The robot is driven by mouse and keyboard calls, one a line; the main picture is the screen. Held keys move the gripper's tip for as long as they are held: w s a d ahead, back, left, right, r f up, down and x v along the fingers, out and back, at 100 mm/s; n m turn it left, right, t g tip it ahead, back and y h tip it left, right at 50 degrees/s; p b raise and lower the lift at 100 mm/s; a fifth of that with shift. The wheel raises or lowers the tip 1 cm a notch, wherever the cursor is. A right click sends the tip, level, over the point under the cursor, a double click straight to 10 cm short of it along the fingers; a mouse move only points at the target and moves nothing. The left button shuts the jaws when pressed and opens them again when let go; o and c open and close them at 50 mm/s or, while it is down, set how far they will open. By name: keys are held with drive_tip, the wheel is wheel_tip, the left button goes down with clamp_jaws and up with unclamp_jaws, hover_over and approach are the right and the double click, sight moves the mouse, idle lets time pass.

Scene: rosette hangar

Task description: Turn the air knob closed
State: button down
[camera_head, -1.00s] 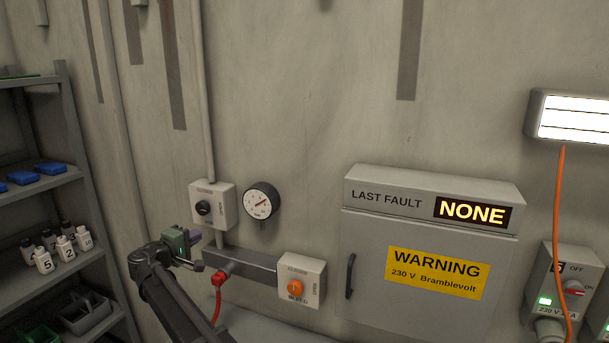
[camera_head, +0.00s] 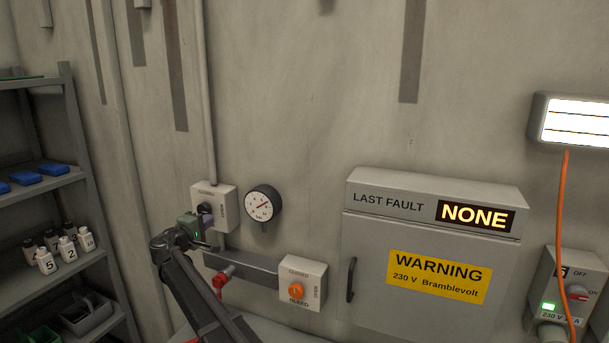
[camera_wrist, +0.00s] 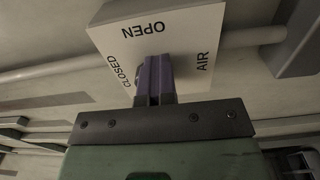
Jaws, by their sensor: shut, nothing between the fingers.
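The air box (camera_head: 227,203) is a pale wall box with a black knob (camera_head: 205,209), left of the round gauge. In the wrist view the box face (camera_wrist: 185,30) reads OPEN, CLOSED and AIR. My gripper (camera_head: 207,222) is at the front of this box. Its purple fingers (camera_wrist: 155,60) are together, with nothing seen between them, and reach over the middle of the box face. They hide most of the knob in the wrist view, so its setting and any touch cannot be told.
The pressure gauge (camera_head: 263,203) is close right of the box. Below are a red-handled fitting (camera_head: 220,277) and the bleed box (camera_head: 312,271) with an orange knob. A grey cabinet (camera_head: 365,270) stands to the right and a shelf (camera_head: 75,185) to the left.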

drive_tip(key=shift+w+d+r, duration=0.15)
drive_tip(key=shift+w, duration=0.15)
drive_tip(key=shift+d+r+p, duration=0.1)
drive_tip(key=shift+r+p, duration=0.35)
drive_tip(key=shift+p, duration=0.1)
drive_tip(key=shift+r+p, duration=1)
drive_tip(key=shift+r, duration=0.1)
drive_tip(key=shift+d+r, duration=0.1)
drive_tip(key=shift+s+f, duration=0.2)
drive_tip(key=shift+s, duration=0.25)
drive_tip(key=v, duration=0.4)
drive_tip(key=shift+s, duration=0.35)
